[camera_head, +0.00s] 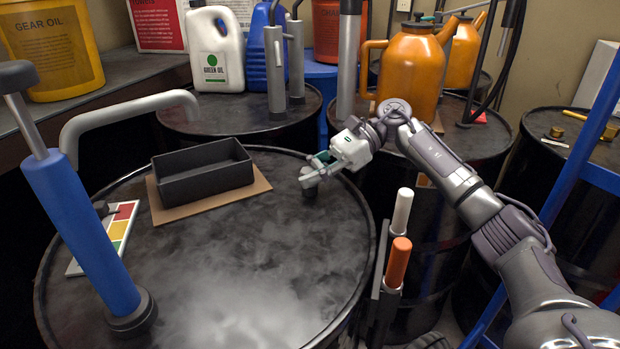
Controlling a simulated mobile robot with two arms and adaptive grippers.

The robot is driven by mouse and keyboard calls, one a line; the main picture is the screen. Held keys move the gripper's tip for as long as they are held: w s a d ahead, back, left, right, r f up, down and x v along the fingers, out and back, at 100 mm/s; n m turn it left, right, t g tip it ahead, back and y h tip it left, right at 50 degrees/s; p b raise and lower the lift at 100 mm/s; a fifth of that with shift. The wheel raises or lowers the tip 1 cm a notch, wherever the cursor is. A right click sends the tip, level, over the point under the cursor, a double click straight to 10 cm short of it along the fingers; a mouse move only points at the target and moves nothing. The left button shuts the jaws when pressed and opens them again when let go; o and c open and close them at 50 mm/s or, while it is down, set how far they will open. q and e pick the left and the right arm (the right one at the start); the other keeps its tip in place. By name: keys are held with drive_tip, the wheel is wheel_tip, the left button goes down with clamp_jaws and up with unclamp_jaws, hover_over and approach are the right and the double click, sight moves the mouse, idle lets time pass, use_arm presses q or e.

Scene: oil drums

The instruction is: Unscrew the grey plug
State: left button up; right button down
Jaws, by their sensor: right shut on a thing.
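The grey plug (309,190) is a small dark grey piece on the top of the front drum (250,285), near its right rim. My right gripper (311,175) comes in from the right and is shut on the plug, with its fingers covering part of it. The plug looks upright at the drum top; whether it is lifted at all cannot be told. My left gripper is not in view.
A black open tray (203,172) sits on a cardboard piece (212,206) left of the plug. A blue hand pump (82,225) stands at the drum's left, by a coloured card (117,230). White and orange handles (398,262) stand beyond the right rim. The drum's front is clear.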

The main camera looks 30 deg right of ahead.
drive_tip(key=c, duration=1.2)
unclamp_jaws()
drive_tip(key=shift+s+a+f, duration=0.15)
drive_tip(key=shift+a+f, duration=0.15)
drive_tip(key=shift+a, duration=0.05)
drive_tip(key=o, duration=0.5)
drive_tip(key=shift+a, duration=0.15)
drive_tip(key=shift+c, duration=0.2)
drive_tip(key=shift+w, duration=0.2)
